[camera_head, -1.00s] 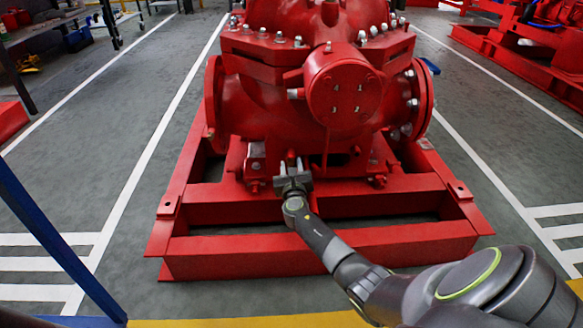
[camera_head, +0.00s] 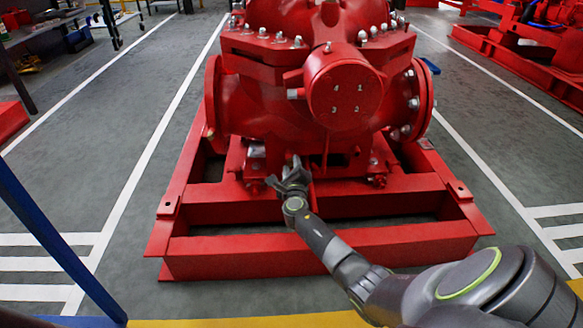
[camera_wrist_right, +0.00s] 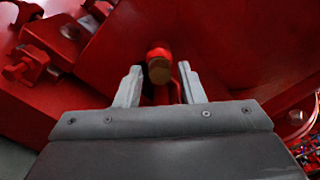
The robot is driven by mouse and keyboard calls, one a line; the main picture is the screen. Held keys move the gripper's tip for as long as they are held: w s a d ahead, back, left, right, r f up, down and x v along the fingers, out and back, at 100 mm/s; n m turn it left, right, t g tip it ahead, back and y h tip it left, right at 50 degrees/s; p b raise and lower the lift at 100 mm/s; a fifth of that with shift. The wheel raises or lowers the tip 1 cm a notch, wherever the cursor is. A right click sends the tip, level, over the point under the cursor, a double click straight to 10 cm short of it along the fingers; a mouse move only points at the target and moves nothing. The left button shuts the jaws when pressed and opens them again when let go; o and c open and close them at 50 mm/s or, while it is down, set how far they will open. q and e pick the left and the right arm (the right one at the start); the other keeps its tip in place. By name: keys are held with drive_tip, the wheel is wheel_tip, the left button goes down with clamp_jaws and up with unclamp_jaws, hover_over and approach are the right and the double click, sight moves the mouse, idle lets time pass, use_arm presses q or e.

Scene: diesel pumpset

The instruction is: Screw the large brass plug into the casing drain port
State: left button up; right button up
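The brass plug (camera_wrist_right: 159,72) shows end-on in the right wrist view. It sits at a red round boss (camera_wrist_right: 158,53) on the casing, which looks like the drain port; how deep it sits I cannot tell. My right gripper (camera_wrist_right: 160,70) has its two fingers on either side of the plug, with a visible gap on each side. In the head view my right gripper (camera_head: 294,170) is at the lower front of the red pump casing (camera_head: 245,108) and hides the plug. My left gripper is not in view.
The pump stands on a red base frame (camera_head: 330,252), with cross beams below my right arm. Red brackets and bolts (camera_wrist_right: 30,65) lie left of the gripper in the wrist view. A blue post (camera_head: 60,245) stands at the left.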

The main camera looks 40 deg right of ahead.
drive_tip(key=shift+n, duration=0.9)
clamp_jaws()
drive_tip(key=shift+r+p, duration=0.1)
drive_tip(key=shift+p, duration=0.35)
idle(0.3)
